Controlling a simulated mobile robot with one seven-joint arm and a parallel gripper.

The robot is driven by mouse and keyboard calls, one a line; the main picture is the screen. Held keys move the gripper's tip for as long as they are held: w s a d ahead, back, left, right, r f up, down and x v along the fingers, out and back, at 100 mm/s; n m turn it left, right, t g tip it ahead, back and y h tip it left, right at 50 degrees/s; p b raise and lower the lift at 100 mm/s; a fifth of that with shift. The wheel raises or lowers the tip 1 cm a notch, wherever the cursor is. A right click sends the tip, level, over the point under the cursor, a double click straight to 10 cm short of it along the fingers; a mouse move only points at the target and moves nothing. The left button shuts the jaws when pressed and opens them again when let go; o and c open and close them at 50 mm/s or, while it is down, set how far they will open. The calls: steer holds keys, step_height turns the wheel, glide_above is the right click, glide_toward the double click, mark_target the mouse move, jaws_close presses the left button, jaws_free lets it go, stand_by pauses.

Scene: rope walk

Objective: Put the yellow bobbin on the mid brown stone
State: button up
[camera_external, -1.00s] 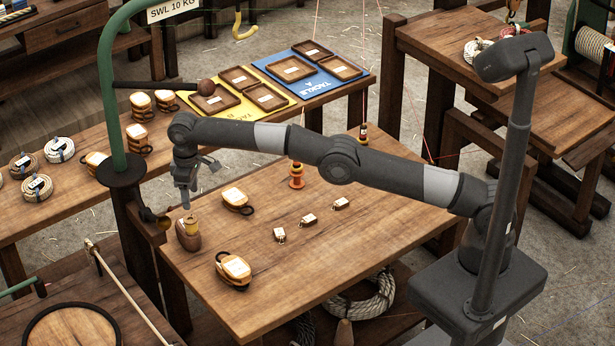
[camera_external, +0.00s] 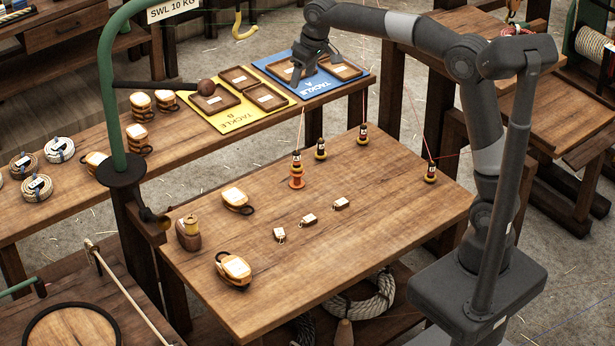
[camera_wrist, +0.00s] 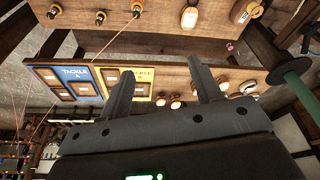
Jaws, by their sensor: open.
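My gripper (camera_external: 316,69) is open and empty, far off at the back, above the blue tackle A board (camera_external: 311,93). In the wrist view my gripper (camera_wrist: 158,84) shows its two fingers spread wide with nothing between them.
The table (camera_external: 350,270) holds two tan blocks with black loops (camera_external: 234,268), several small tagged pieces (camera_external: 308,219) and an orange spool (camera_external: 296,180). Dark striped pieces (camera_external: 430,172) stand beneath taut lines. A green post (camera_external: 112,100) rises at the left.

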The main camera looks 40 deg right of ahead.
steer(key=s+d+r+m, duration=0.1)
steer(key=s+d, duration=0.7)
steer(key=d, duration=0.1)
steer(key=s+d+f+m+t, duration=0.1)
steer(key=s+d+f, duration=0.2)
steer(key=s, duration=0.4)
steer(key=s+d+f+m+t, duration=0.1)
steer(key=s+d+f, duration=0.3)
steer(key=s, duration=0.3)
steer(key=s+d+f+m+h, duration=0.1)
steer(key=s+d+f, duration=0.2)
steer(key=s, duration=0.5)
steer(key=shift+d+f+t, duration=0.15)
steer(key=shift+d+t, duration=0.25)
steer(key=shift+d, duration=0.5)
steer(key=shift+s, duration=0.1)
